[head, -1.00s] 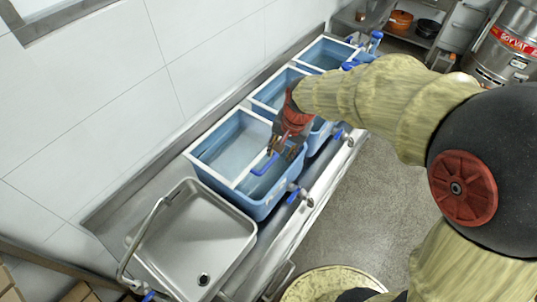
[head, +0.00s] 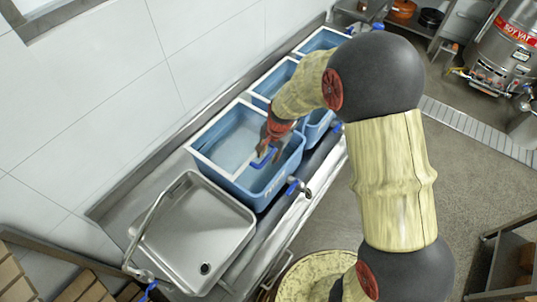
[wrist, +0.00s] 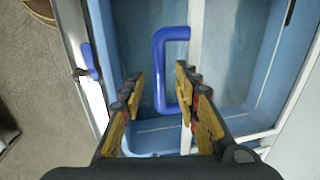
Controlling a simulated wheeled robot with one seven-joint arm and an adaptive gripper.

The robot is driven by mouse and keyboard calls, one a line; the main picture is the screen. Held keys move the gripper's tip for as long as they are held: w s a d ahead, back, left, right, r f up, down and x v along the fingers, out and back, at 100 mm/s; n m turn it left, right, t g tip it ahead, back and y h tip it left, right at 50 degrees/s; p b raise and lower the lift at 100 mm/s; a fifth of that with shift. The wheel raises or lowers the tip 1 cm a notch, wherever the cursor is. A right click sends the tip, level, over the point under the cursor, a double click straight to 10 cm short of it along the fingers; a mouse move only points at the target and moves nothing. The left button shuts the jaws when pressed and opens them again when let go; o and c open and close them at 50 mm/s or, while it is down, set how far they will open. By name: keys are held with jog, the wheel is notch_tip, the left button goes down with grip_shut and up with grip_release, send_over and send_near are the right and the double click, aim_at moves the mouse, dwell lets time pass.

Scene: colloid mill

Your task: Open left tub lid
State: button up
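The left tub (head: 268,198) is the blue tub nearest the steel sink in the head view. Its lid has a white frame (head: 215,172) and a clear-looking panel. A blue U-shaped handle (head: 262,160) sits at the white crossbar; it also shows in the wrist view (wrist: 158,70). My gripper (head: 268,150) is over the tub at this handle. In the wrist view my gripper (wrist: 157,88) is open, with one finger on each side of the handle and gaps visible. I cannot tell whether the strip right of the crossbar in the head view is covered.
More blue tubs (head: 275,80) stand in a row behind. The steel sink (head: 195,235) is at the near end. A blue-handled tap (head: 297,187) sticks out at the tub's front. The tiled wall (head: 100,100) runs behind.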

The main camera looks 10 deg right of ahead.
jog(key=shift+f, duration=0.2)
jog(key=shift+c, duration=0.8)
grip_shut()
